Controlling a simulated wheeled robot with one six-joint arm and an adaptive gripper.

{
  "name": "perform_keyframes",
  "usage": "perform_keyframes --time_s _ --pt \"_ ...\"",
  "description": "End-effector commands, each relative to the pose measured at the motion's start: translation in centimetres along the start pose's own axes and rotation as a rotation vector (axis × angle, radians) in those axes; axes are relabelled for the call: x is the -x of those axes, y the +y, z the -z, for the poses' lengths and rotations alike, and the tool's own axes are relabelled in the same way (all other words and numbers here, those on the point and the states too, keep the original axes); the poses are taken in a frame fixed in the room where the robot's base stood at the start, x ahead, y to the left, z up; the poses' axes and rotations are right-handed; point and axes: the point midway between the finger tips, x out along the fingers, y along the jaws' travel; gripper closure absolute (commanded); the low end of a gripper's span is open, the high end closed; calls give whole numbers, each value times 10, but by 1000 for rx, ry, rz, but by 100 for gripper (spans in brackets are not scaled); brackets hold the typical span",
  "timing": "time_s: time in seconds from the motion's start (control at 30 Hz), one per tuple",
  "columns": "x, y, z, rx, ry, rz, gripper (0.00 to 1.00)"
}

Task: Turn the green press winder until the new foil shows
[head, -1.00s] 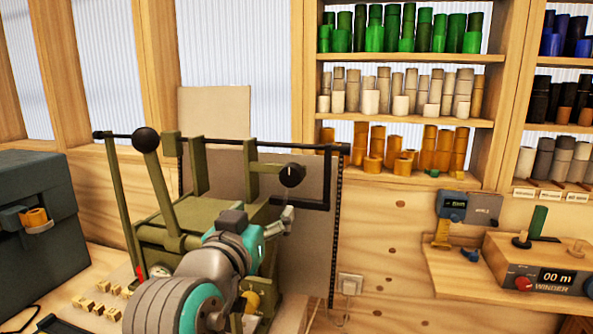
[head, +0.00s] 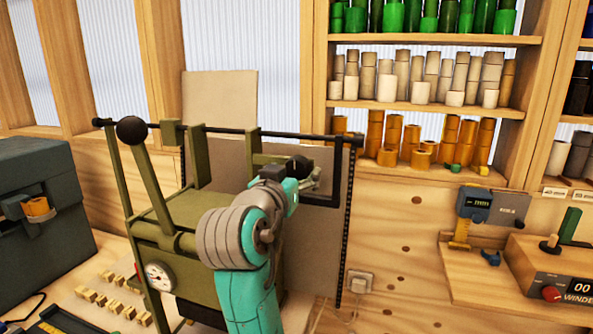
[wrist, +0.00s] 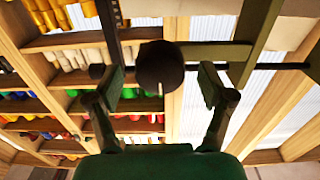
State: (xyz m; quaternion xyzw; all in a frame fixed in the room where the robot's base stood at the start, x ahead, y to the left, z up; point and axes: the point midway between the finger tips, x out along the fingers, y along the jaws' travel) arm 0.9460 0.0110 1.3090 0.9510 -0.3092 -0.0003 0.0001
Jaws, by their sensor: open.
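The green press (head: 185,215) stands on the bench, with a long lever ending in a black ball. Its winder, a round dark knob (head: 298,163), sits on the upper right of the frame, partly hidden by my gripper (head: 311,181) in the head view. In the wrist view the knob (wrist: 160,62) lies between the two fingers of my gripper (wrist: 162,77), with a short pale mark at its lower edge. The fingers are open, with a visible gap on each side of the knob. I cannot make out the foil web.
Shelves (head: 430,110) of green, pale and orange foil rolls stand behind on the right. A winder box with a display (head: 562,275) is on the right ledge. A dark grey case (head: 45,230) and small brass-coloured type blocks (head: 105,297) are at left.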

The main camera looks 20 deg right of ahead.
Motion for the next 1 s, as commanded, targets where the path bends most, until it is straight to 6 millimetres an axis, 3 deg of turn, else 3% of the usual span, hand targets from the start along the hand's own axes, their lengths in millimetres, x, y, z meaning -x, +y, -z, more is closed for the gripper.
perform_keyframes --time_s 0.2,0.53,0.77,1.0 --pt "-18 0 0 0 0 0 19" --pt "-20 0 0 -1 0 0 19" --pt "-20 0 0 0 0 0 77" --pt "-20 0 0 -12 0 0 79"
